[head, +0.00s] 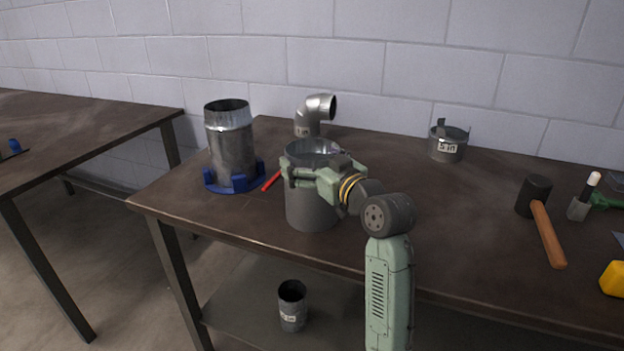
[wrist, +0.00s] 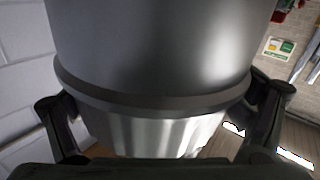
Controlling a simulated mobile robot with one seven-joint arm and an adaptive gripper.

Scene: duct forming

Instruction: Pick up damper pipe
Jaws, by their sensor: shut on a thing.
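A wide grey metal pipe (head: 312,205) stands upright near the front of the table, left of the middle. My gripper (head: 310,173) is shut on it, with its fingers around the upper part of the pipe. In the wrist view the grey pipe (wrist: 155,45) fills most of the picture, with a finger at each side of its rim and a shiny end section. I cannot tell whether its bottom touches the table. A short metal collar (head: 446,148) labelled "5 in", with an upright tab, stands at the back right. I cannot tell which of these is the damper pipe.
A tall pipe (head: 232,150) stands in a blue holder (head: 212,184) at left, near a red stick (head: 271,180). An elbow pipe (head: 317,108) is behind. A mallet (head: 541,215) lies right. A small pipe (head: 292,308) stands on the lower shelf. The table's centre right is clear.

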